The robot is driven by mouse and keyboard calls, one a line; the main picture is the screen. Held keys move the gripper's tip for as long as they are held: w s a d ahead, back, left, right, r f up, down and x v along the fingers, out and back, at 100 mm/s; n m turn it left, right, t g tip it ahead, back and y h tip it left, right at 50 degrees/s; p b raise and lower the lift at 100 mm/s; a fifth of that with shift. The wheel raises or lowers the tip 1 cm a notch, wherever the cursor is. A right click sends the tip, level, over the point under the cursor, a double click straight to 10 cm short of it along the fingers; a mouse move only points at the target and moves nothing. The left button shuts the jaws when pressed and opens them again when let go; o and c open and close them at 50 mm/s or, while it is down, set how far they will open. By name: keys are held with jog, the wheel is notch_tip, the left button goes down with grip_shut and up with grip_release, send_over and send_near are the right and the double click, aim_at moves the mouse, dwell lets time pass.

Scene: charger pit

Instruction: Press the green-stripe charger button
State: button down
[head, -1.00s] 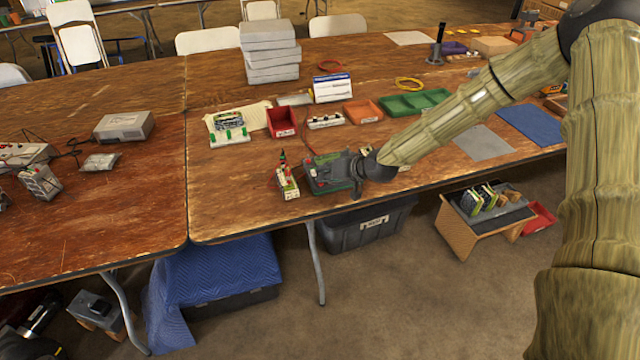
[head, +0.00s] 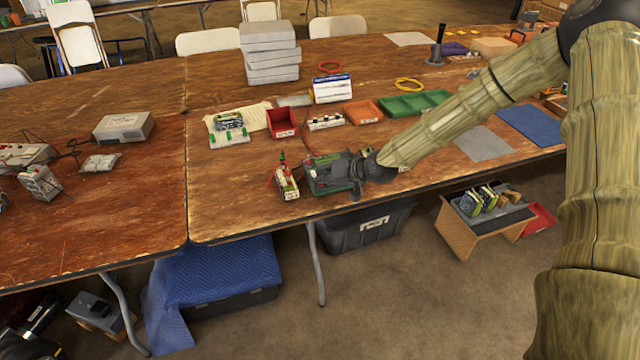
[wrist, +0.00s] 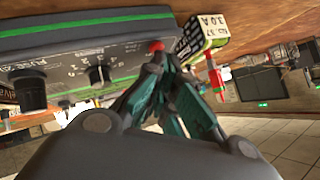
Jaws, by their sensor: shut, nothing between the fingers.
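The charger (head: 322,174) is a dark box with a green edge near the table's front edge. In the wrist view the charger (wrist: 60,62) shows a grey face with a green stripe, black knob, numbered dial and red button (wrist: 155,46). My gripper (wrist: 166,62) is shut and empty, its fingertips close to the red button; I cannot tell whether they touch it. In the head view my gripper (head: 354,170) is at the charger's right side and hides part of it. A battery pack (head: 288,184) with red leads stands left of the charger; its label (wrist: 209,27) reads 3.0 A.
A red bin (head: 282,122), an orange tray (head: 362,112) and a green tray (head: 412,104) sit behind the charger. A grey mat (head: 484,143) lies to the right. Bare table lies left of the battery pack.

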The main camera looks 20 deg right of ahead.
aim_at(325, 187)
jog(key=shift+s+r+p, duration=0.15)
jog(key=shift+r+p, duration=0.2)
jog(key=shift+r, duration=0.3)
jog(key=r+p, duration=0.2)
jog(key=r, duration=0.1)
jog(key=s+r+p, duration=0.1)
jog(key=r, duration=0.1)
dwell(0.4)
jog(key=shift+w+f, duration=0.1)
dwell(0.5)
jog(key=s+a+f+g+h, duration=0.1)
jog(key=s+a+f+g, duration=0.2)
jog(key=s+f, duration=0.75)
jog(key=s+a+f+g+h, duration=0.1)
jog(key=s+a+f+g, duration=0.15)
jog(key=s+f, duration=0.8)
jog(key=s+d+f+g+h, duration=0.2)
jog(key=s, duration=1.1)
jog(key=s+d+f+g+h, duration=0.1)
jog(key=s+d+f+h, duration=0.1)
jog(key=s, duration=1.2)
jog(key=shift+s+d+f+n+g, duration=0.15)
jog(key=shift+s+f+n+g, duration=0.2)
jog(key=shift+f, duration=0.4)
